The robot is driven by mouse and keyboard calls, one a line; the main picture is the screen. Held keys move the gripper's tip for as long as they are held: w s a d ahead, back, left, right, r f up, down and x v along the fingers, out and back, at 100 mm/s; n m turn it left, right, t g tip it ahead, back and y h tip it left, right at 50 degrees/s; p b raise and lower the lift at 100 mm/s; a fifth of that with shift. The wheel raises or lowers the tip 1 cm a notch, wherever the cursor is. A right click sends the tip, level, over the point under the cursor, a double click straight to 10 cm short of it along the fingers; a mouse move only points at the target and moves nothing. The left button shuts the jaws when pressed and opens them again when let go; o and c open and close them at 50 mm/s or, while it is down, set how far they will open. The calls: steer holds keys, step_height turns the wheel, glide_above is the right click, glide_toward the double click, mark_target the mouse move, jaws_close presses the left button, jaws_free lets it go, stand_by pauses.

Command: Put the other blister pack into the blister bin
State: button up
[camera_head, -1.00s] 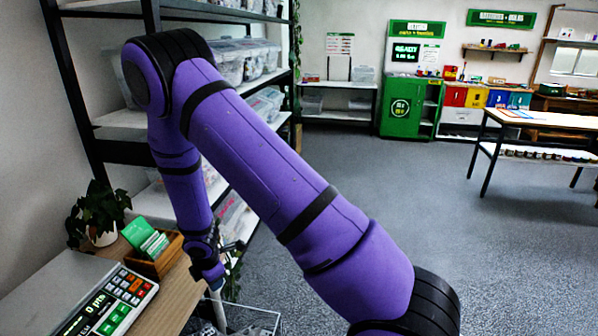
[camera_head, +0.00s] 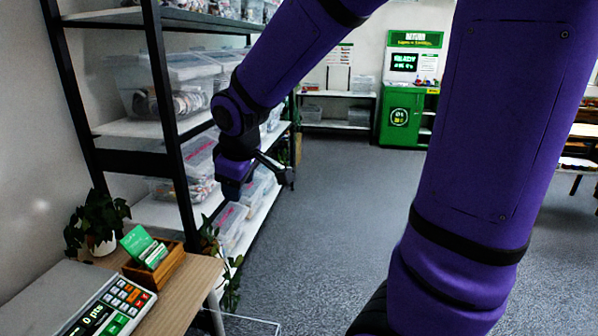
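My gripper (camera_head: 232,188) hangs at the end of my purple arm, in front of the shelf rack and above the floor beyond the desk's right end. Its fingers are too small and dark to tell whether they are open or shut, and I see nothing clearly held in it. I cannot make out a blister pack in this view. I cannot tell which container is the blister bin; no readable label marks one.
A black rack with white shelves (camera_head: 130,128) holds clear lidded boxes (camera_head: 165,90). The desk (camera_head: 190,290) carries a points terminal (camera_head: 105,308), a wooden card box (camera_head: 158,268) and a potted plant (camera_head: 98,222). A wire basket (camera_head: 245,325) stands below. A green cabinet (camera_head: 400,118) is far back. The mid floor is clear.

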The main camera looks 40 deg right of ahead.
steer(key=s+r+m, duration=0.3)
steer(key=s+r, duration=0.1)
steer(key=s, duration=0.5)
steer(key=s+r+m+t+y, duration=0.1)
steer(key=s+r+m, duration=0.2)
steer(key=s, duration=0.7)
steer(key=shift+a+r, duration=0.2)
steer(key=shift+r, duration=0.75)
